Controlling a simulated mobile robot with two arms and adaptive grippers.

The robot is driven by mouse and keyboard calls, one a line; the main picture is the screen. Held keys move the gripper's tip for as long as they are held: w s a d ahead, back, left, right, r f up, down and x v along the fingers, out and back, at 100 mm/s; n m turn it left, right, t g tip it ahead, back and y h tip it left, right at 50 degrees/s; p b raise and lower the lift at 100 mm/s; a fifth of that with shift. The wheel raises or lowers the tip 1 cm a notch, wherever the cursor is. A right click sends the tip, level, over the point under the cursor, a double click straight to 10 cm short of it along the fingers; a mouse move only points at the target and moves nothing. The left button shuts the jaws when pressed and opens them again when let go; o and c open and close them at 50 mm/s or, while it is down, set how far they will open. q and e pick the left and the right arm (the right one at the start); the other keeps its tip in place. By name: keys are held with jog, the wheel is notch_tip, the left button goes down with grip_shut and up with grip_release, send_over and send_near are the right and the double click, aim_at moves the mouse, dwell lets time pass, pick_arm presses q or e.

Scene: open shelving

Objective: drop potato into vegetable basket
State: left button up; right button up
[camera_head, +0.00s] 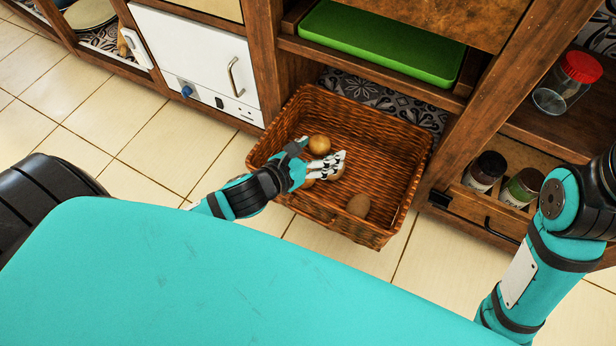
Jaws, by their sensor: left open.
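A brown wicker basket (400,205) stands at the front of the shelving, partly on the tiled floor. My left gripper (337,164) reaches in over its left side and is open, with its fingers above the basket's inside. A round golden-brown vegetable (319,144) shows just behind the fingers. A duller brown, oval, potato-like item (358,205) lies in the basket near its front wall. Another brown item (308,184) is mostly hidden under the gripper. I cannot tell for sure which one is the potato, nor whether the fingers touch any. My right gripper is outside the view.
A green tray (380,45) sits on the shelf above the basket. A red-lidded glass jar (566,82) and two spice jars (484,172) are at the right. A white appliance (205,60) is at the left. Bare floor tiles lie left of the basket.

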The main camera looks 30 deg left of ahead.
pick_arm(q)
jog(key=shift+v, duration=2.55)
jog(key=shift+r, duration=0.1)
